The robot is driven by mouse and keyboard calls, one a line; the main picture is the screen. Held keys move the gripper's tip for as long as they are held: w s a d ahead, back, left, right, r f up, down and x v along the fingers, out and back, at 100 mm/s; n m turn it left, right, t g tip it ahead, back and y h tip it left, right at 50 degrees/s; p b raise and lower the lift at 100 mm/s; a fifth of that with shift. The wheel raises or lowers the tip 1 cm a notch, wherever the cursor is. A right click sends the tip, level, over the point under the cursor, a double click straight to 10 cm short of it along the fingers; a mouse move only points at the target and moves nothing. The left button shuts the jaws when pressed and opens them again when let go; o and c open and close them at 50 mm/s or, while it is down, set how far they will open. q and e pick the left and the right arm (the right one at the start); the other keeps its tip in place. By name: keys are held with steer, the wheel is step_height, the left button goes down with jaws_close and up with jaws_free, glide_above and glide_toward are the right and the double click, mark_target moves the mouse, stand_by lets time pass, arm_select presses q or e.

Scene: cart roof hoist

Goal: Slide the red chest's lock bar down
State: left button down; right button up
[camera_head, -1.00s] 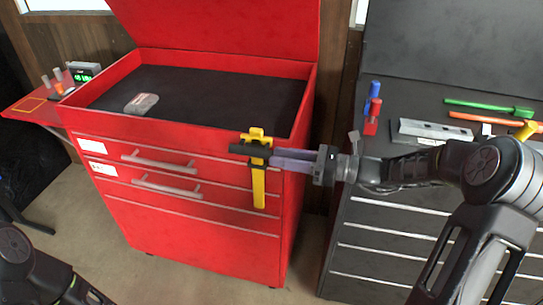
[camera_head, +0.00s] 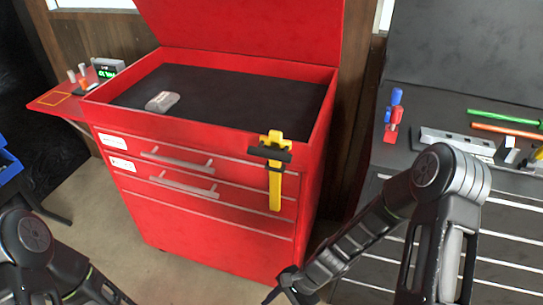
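The red chest (camera_head: 205,215) stands in the middle with its lid raised and its drawers shut. Its yellow lock bar (camera_head: 275,190) is upright on the front near the right corner, its top at about the chest's rim and its lower end across the drawer fronts. A black crosspiece (camera_head: 268,154) sits on its upper part. My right gripper (camera_head: 284,292) is low, in front of the chest's bottom right, apart from the bar; its fingers are small and partly cut off by the frame. My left arm shows at the lower left, its gripper out of frame.
A grey object (camera_head: 162,102) lies in the chest's open top. A red side shelf (camera_head: 62,103) holds a small green-lit display (camera_head: 108,68). A dark cabinet (camera_head: 480,80) with tools stands at right. A blue bin (camera_head: 8,165) is at the far left.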

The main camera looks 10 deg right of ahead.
steer(key=s+f+n+h, duration=0.2)
steer(key=s+f+n, duration=0.3)
steer(key=n, duration=0.2)
steer(key=w+d+r+m+t+y+p, duration=0.1)
steer(key=w+r+m+t, duration=0.4)
steer(key=r+m, duration=0.6)
steer(key=w+d+r+m+t+y, duration=0.4)
steer(key=w+r+m, duration=0.6)
steer(key=r, duration=0.3)
steer(key=w+d+r+m+t+y+p, duration=0.1)
steer(key=w+d+r+m+t+y, duration=0.2)
steer(key=w+r+m+t, duration=0.4)
step_height(320, 180, up, 6)
steer(key=w+d+m, duration=0.1)
steer(key=m, duration=0.4)
steer(key=shift+d+p, duration=0.3)
steer(key=shift+p, duration=0.05)
